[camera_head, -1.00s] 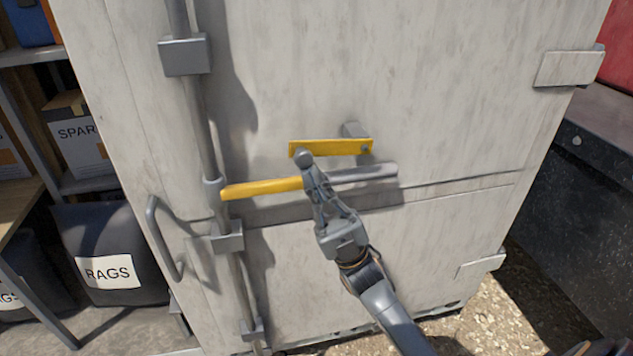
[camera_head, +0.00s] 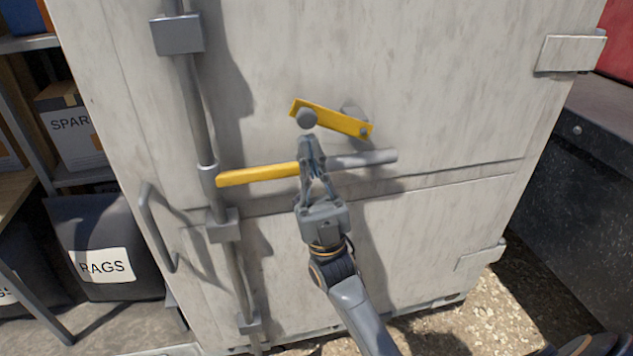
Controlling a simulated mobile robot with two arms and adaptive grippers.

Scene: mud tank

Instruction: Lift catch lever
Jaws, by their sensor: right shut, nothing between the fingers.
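The yellow catch lever (camera_head: 335,117) is on the pale door, tilted, with its left end higher than its pivot at the right. A round grey knob (camera_head: 307,118) is at its left part. Below it is a long bar handle with a yellow grip (camera_head: 258,175) and a grey right part (camera_head: 365,160). My right gripper (camera_head: 306,137) is shut and empty, its fingertips just below the knob and in front of the bar handle. I cannot tell whether the tips touch the knob. My left gripper is not in view.
A vertical locking rod (camera_head: 196,110) runs down the door's left side, with a grey pull handle (camera_head: 157,228) beside it. Shelves with a box (camera_head: 70,125) and a rags bag (camera_head: 103,250) stand at left. A dark container (camera_head: 570,185) stands at right.

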